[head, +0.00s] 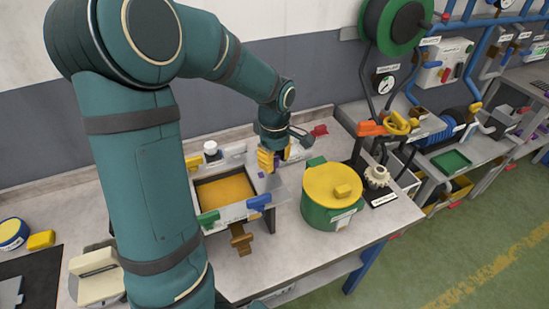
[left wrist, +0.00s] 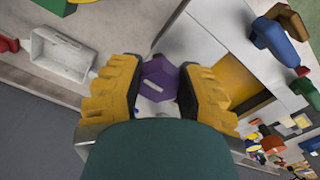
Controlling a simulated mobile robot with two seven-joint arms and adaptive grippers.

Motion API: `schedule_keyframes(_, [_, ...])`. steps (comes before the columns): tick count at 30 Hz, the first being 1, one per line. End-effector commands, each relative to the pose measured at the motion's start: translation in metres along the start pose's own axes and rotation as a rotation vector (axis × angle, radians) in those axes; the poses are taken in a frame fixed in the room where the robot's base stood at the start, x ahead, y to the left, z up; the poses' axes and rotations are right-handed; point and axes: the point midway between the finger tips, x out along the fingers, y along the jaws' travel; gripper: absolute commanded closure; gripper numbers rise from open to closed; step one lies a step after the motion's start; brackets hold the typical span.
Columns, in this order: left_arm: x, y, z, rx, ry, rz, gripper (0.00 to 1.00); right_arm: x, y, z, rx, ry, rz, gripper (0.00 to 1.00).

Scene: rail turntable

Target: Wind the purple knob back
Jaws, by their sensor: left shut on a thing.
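The purple knob (left wrist: 160,78) shows in the left wrist view between the two yellow fingers of my left gripper (left wrist: 158,90). It has flat facets and a pale line on its top. The fingers are shut on it from both sides. In the head view my left gripper (head: 270,161) points down beside the box with the yellow panel (head: 233,207), and the knob is mostly hidden behind its fingers. My right gripper is in neither view.
A green pot with a yellow lid (head: 331,185) stands right of the gripper. A blue knob (head: 258,202) and a green knob (head: 208,219) sit on the box's front. The bench's front right is clear.

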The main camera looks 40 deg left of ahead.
Motion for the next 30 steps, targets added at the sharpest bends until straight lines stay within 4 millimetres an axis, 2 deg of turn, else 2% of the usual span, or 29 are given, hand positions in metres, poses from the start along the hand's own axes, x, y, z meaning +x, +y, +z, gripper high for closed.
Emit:
schedule_keyframes(14, [0.002,-0.001,0.001,-0.013,-0.001,-0.005,0.99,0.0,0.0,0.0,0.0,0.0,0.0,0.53])
schedule_keyframes(15, [0.002,-0.001,0.001,-0.013,-0.001,-0.005,0.5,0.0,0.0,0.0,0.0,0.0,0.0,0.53])
schedule_keyframes(17, [0.001,-0.001,0.0,-0.012,-0.001,-0.004,0.31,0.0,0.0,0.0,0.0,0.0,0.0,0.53])
schedule_keyframes(26, [0.0,0.0,0.0,-0.012,0.0,-0.001,0.31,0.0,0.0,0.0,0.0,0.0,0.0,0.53])
schedule_keyframes(30, [-0.009,0.001,0.0,-0.012,0.0,0.002,0.31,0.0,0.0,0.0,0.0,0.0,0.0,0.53])
